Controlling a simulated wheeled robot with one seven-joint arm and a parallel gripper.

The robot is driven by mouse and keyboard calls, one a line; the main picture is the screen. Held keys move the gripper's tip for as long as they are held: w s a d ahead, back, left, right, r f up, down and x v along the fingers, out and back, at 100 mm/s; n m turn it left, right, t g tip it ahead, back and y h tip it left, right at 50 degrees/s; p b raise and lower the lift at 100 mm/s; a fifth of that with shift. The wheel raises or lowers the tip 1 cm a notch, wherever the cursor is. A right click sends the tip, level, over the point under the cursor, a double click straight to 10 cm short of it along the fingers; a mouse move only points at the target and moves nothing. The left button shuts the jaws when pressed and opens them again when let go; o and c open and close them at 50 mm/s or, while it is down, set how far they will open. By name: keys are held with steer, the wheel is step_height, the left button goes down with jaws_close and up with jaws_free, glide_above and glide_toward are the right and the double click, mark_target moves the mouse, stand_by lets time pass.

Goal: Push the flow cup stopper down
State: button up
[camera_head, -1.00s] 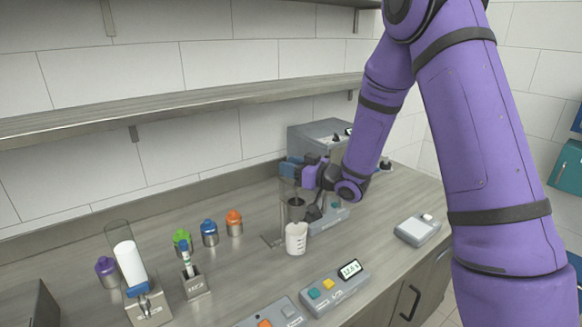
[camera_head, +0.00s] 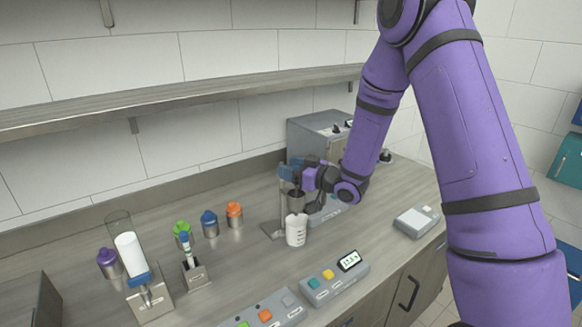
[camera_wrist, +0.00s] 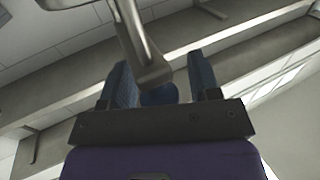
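My gripper (camera_head: 287,172), with blue fingers, is at the top of a small metal stand (camera_head: 272,232), just above a dark flow cup (camera_head: 295,200). In the wrist view my gripper (camera_wrist: 163,82) is open. A rounded blue piece (camera_wrist: 158,93), perhaps the stopper's top, lies between the fingers, nearer the left one. A gap shows on its right. A metal arm (camera_wrist: 148,62) reaches over it. A white beaker (camera_head: 296,230) stands on the counter below the flow cup. The stopper cannot be made out in the head view.
A grey machine (camera_head: 312,135) stands behind my gripper. Left are lidded jars, such as the orange one (camera_head: 234,212), and a holder with a white cylinder (camera_head: 130,255). A button box with display (camera_head: 335,280) is in front, a small grey device (camera_head: 415,221) at right. A shelf (camera_head: 180,100) runs along the wall.

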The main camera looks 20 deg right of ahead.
steer(key=v, duration=1)
steer(key=shift+s+d, duration=0.2)
steer(key=shift+d, duration=0.1)
steer(key=s+d+r+m+g+h, duration=0.1)
steer(key=s+d+r+m+h, duration=0.15)
steer(key=r+h, duration=0.4)
steer(key=s+d+r+m+g+h, duration=0.1)
steer(key=s+d+r+m+h, duration=0.1)
steer(key=s+r+h, duration=0.45)
steer(key=s+a+r+m+g, duration=0.1)
steer(key=s+a+r+g, duration=0.1)
steer(key=s, duration=0.8)
steer(key=s+a+r+m+g+y, duration=0.1)
steer(key=s+r+g, duration=0.3)
steer(key=s, duration=0.7)
steer(key=shift+a+m+g, duration=0.3)
steer(key=shift+a+m, duration=0.1)
steer(key=shift+m, duration=0.35)
